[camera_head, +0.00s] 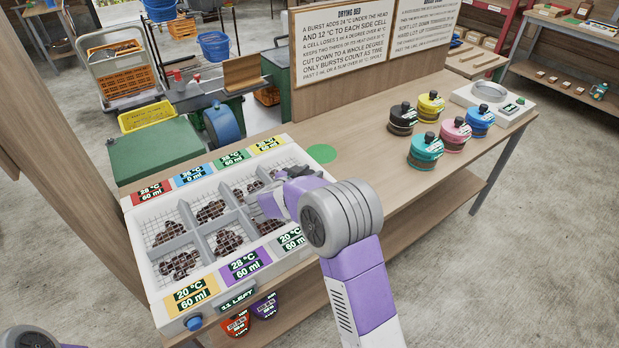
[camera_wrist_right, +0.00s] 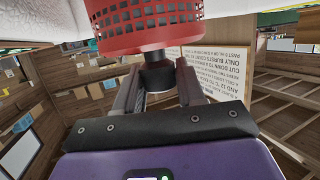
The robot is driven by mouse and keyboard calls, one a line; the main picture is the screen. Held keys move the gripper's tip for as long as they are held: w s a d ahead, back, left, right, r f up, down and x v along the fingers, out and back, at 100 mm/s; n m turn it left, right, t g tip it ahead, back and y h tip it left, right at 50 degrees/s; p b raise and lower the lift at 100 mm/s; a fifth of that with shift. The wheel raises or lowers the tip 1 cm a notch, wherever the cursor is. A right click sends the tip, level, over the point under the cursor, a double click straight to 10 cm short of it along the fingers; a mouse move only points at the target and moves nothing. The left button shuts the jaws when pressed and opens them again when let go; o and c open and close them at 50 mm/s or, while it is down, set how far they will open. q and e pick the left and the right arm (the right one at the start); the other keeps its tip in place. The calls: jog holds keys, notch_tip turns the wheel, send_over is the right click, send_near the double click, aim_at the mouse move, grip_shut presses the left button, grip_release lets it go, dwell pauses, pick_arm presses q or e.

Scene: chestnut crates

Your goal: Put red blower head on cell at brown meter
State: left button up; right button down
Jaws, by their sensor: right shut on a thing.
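The red blower head (camera_wrist_right: 150,25) shows at the top of the right wrist view, a red perforated drum with a black knob. My right gripper (camera_wrist_right: 158,82) is shut on that knob. In the head view my right gripper (camera_head: 278,198) is over the right part of the drying bed (camera_head: 140,262), and the red head is hidden there. The bed has wire-mesh cells holding dark brown clumps. I see no brown meter; my right arm covers the front right corner. My left gripper is out of view.
Black (camera_head: 402,118), yellow (camera_head: 430,105), teal (camera_head: 425,152), pink (camera_head: 455,134) and blue (camera_head: 480,121) blower heads stand on the bench to the right. A scale-like device (camera_head: 492,96) is beyond them. Two sign boards stand at the back.

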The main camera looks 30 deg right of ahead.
jog(key=shift+r, duration=0.15)
jog(key=c, duration=0.7)
grip_release()
jog(key=shift+f, duration=0.2)
jog(key=shift+r, duration=0.1)
jog(key=shift+a+r, duration=0.15)
jog(key=shift+a, duration=0.05)
jog(key=p+v, duration=0.3)
jog(key=v, duration=0.8)
jog(key=shift+s+a+r, duration=0.1)
jog(key=shift+s+a, duration=0.1)
jog(key=shift+s, duration=0.05)
